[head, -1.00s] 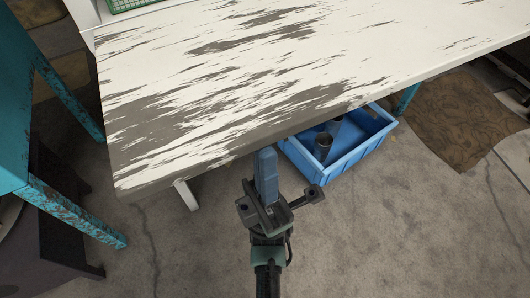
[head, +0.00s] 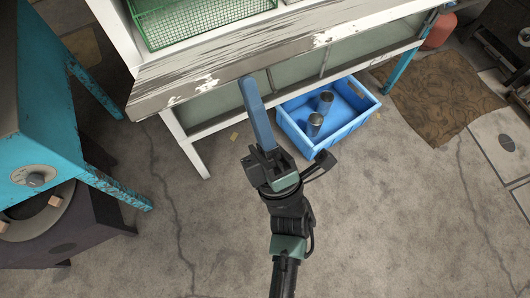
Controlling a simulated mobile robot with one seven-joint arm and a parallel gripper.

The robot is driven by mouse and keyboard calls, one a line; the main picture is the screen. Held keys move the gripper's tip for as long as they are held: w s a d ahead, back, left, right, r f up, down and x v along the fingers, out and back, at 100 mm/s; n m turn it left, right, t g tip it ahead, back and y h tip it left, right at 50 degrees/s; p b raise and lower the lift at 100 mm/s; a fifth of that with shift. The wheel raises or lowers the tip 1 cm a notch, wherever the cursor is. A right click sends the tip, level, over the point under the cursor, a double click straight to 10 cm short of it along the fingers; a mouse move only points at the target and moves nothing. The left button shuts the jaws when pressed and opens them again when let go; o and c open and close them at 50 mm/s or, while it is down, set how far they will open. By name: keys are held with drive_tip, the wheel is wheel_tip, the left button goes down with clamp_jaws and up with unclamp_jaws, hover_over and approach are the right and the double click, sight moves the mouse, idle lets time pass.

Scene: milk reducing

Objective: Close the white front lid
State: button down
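The white front lid (head: 330,42), with worn paint and a grey front edge, is a long narrow band along the front of the white cabinet, seen steeply foreshortened. How far it is tilted is hard to judge. My gripper (head: 246,80) points at the lid from the front, with its blue fingertip end overlapping the lid's lower edge left of the middle. I cannot tell whether it touches the lid. The fingers appear as one blue bar, so any gap between them is hidden. Nothing is seen held.
Below the lid is a framed, pale panelled front. A blue crate (head: 333,137) with two dark cylinders stands on the floor under it. A green wire basket (head: 205,20) is above the lid. A turquoise machine (head: 30,140) stands at left. The concrete floor in front is clear.

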drive_tip(key=w+a+r+g+h+p, duration=0.1)
drive_tip(key=w+a+r+g+p, duration=0.2)
drive_tip(key=w+r+p, duration=0.4)
drive_tip(key=w+a+r+g+h+p, duration=0.2)
drive_tip(key=w+p, duration=0.9)
drive_tip(key=p, duration=1.3)
drive_tip(key=shift+a+r+g+p, duration=0.35)
drive_tip(key=shift+a+r+g, duration=0.9)
drive_tip(key=shift+r+g, duration=1.25)
drive_tip(key=shift+r+t, duration=0.35)
drive_tip(key=shift+t, duration=0.15)
